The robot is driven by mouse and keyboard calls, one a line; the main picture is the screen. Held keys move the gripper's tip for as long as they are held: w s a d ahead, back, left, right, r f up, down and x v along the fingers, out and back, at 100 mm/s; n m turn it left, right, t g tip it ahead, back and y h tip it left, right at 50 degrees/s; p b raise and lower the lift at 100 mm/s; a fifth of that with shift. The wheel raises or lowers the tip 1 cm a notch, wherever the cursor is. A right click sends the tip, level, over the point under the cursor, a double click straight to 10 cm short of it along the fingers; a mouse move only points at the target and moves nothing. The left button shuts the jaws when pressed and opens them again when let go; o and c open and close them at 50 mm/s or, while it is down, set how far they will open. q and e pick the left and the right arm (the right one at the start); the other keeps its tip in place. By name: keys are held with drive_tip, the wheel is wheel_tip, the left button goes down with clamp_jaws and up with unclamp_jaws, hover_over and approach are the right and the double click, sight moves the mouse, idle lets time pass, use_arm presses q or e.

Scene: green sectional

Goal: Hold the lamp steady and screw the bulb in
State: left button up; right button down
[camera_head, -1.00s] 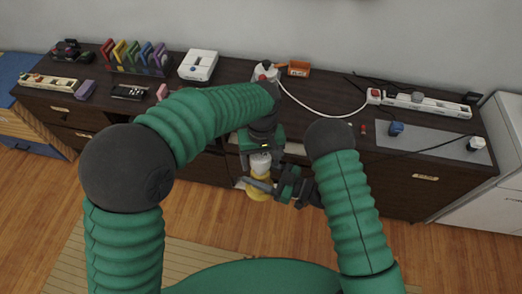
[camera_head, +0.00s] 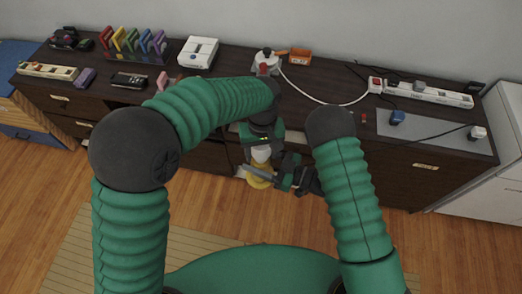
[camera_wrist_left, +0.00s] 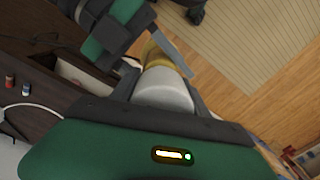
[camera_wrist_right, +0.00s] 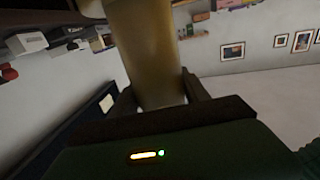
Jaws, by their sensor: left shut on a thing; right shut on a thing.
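The white bulb (camera_head: 261,155) is upside-down or upright, I cannot tell, between the fingers of my left gripper (camera_head: 262,150), which reaches it from above and is shut on it. The bulb also shows in the left wrist view (camera_wrist_left: 163,92). Directly below it is the yellow lamp (camera_head: 259,183), also seen in the left wrist view (camera_wrist_left: 155,58). My right gripper (camera_head: 266,177) comes from the right and is shut on the lamp, whose yellowish body fills the middle of the right wrist view (camera_wrist_right: 152,55). The junction of bulb and lamp is partly hidden by the fingers.
Behind my grippers is a dark sideboard (camera_head: 340,120). On it are a white device (camera_head: 198,53), a colored rack (camera_head: 135,45), an orange box (camera_head: 300,57), a power strip (camera_head: 430,93) and cables. The floor in front is open.

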use_arm(q)
drive_tip(key=m, duration=0.3)
drive_tip(key=shift+m, duration=0.4)
drive_tip(key=m, duration=0.4)
drive_tip(key=o, duration=1.6)
drive_tip(key=r, duration=1.2)
drive_tip(key=shift+w+d, duration=0.1)
drive_tip(key=shift+d, duration=0.1)
